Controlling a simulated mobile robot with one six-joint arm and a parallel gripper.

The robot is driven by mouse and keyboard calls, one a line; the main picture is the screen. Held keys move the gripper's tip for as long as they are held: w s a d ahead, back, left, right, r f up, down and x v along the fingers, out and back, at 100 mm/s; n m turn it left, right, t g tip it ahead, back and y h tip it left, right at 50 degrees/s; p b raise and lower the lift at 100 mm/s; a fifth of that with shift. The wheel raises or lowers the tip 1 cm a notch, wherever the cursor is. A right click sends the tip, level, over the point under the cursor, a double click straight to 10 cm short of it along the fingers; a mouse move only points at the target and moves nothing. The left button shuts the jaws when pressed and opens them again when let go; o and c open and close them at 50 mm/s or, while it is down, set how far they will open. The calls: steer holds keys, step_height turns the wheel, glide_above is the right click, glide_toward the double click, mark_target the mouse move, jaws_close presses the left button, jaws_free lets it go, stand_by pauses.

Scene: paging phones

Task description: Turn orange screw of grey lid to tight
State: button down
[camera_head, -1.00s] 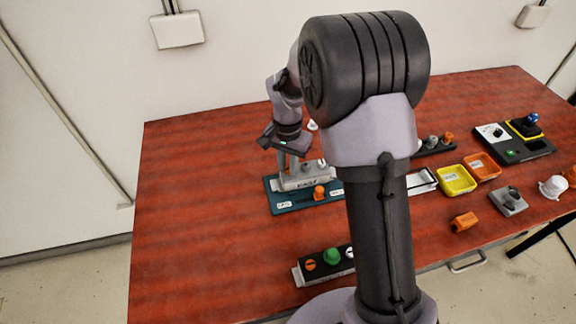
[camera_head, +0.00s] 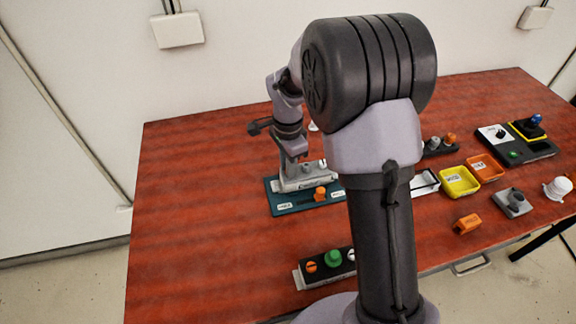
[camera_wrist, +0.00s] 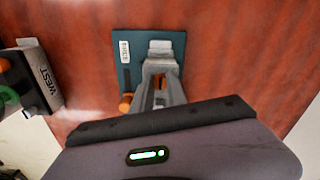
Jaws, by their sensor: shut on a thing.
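The grey lid (camera_head: 318,181) is a long, low block on a dark teal base plate (camera_head: 275,207) at the middle left of the table. An orange knob (camera_head: 320,194) stands at its front side; it also shows left of the fingers in the wrist view (camera_wrist: 125,103). My gripper (camera_head: 288,183) points down at the left part of the lid. In the wrist view, its fingers (camera_wrist: 158,82) close together over the lid, shut on what I take to be the lid's orange screw. The fingers hide nearly all of that screw, and its turn angle cannot be seen.
A block with orange, green and white knobs (camera_head: 333,258) lies near the front edge. Yellow (camera_head: 459,182) and orange (camera_head: 486,167) trays, an orange block (camera_head: 467,223) and a grey switch box (camera_head: 513,202) are at right. The table's left side is clear.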

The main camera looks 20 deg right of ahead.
stand_by(0.4)
steer(key=c, duration=1.6)
jaws_free()
step_height(320, 180, up, 17)
steer(key=p, duration=0.6)
steer(key=shift+r, duration=0.2)
